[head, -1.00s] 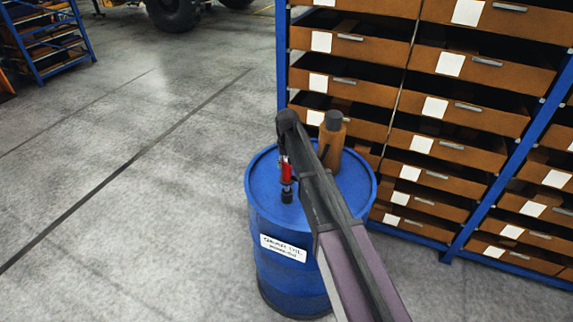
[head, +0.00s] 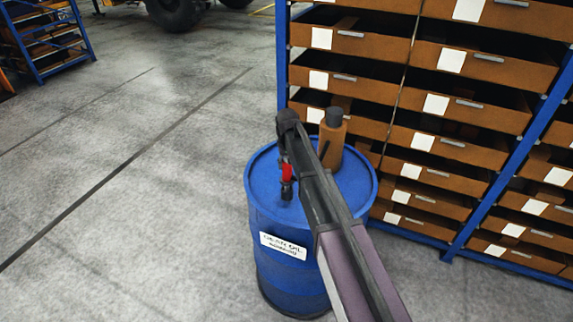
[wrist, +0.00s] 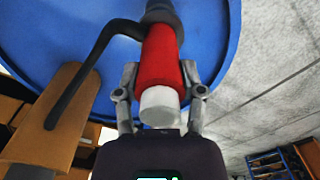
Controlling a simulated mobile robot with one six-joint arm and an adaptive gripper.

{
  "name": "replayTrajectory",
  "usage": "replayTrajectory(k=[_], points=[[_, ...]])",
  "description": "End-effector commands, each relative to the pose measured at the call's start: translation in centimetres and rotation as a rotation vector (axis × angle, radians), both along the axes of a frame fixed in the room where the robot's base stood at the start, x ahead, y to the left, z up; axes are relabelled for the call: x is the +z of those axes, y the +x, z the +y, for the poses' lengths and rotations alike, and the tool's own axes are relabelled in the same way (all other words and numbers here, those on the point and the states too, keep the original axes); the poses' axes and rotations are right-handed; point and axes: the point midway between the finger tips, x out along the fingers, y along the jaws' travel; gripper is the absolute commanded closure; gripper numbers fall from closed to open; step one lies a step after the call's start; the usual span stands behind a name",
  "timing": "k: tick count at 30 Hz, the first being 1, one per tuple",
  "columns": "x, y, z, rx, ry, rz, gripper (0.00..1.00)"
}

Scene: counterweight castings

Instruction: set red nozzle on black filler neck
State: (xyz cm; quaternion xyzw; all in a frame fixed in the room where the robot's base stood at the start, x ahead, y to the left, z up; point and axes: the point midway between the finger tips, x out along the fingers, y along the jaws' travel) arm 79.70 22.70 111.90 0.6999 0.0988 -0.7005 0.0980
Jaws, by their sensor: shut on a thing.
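The red nozzle (wrist: 162,58) with a white end is between the two fingers of my gripper (wrist: 161,88), which is shut on it. In the head view the nozzle (head: 287,172) stands roughly upright, directly over the black filler neck (head: 286,191) on the blue drum (head: 262,180). No gap shows between nozzle and neck there; I cannot tell how well they are seated. In the wrist view the dark neck (wrist: 160,12) shows at the nozzle's far end. My gripper is partly hidden by my arm in the head view.
An orange-brown bottle (head: 331,145) with a dark cap stands on the drum just right of the nozzle. A black bent tube (wrist: 88,65) runs between nozzle and bottle in the wrist view. A shelf of drawers (head: 435,144) is behind.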

Motion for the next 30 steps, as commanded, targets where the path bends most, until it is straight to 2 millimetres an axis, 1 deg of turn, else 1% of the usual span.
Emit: replayTrajectory(k=[30], points=[[-1.8, 0.0, 0.0, 0.000, 0.000, 0.000, 0.83]])
